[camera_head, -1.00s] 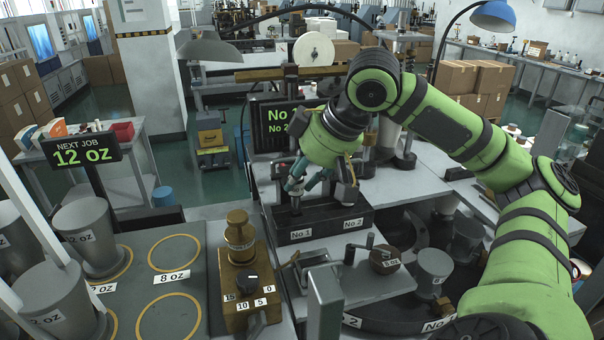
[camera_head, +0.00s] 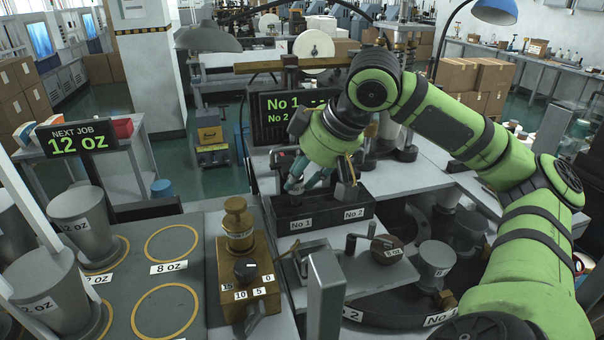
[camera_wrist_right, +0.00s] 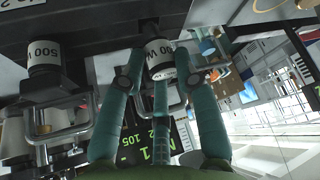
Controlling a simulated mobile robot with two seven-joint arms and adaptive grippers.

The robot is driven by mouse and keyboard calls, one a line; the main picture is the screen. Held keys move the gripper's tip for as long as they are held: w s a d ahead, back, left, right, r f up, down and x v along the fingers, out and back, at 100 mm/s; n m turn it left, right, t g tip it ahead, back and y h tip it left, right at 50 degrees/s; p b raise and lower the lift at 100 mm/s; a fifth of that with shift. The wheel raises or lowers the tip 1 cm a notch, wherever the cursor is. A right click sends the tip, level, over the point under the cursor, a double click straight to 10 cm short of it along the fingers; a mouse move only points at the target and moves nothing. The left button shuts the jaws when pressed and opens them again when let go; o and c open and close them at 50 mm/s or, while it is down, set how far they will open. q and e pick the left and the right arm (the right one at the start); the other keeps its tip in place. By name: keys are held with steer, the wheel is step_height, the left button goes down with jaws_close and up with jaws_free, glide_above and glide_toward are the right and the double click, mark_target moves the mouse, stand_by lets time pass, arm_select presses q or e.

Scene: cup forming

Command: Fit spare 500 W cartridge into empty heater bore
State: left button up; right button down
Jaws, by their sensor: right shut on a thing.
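My right gripper (camera_head: 300,187) is low over the left part of the dark heater block (camera_head: 322,209), near its No 1 label (camera_head: 301,224). In the right wrist view its teal fingers (camera_wrist_right: 162,82) are shut on a cartridge (camera_wrist_right: 160,60) with a white 500 W band. The cartridge's far end meets the dark block at the top of that view; how deep it sits I cannot tell. A second 500 W cartridge (camera_wrist_right: 44,58) stands at the block to the left, near the No 2 label. The bore mouth is hidden. My left gripper is not in view.
A display (camera_head: 290,115) stands behind the block. In front are a brass unit with a dial (camera_head: 246,270), a grey post (camera_head: 325,295) and a round knob (camera_head: 387,250). Grey cups (camera_head: 82,230) stand on a ringed mat (camera_head: 200,215) at left.

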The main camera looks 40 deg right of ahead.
steer(key=c, duration=0.8)
jaws_free()
steer(key=shift+s+f, duration=0.1)
steer(key=shift+c, duration=0.2)
steer(key=v, duration=1.2)
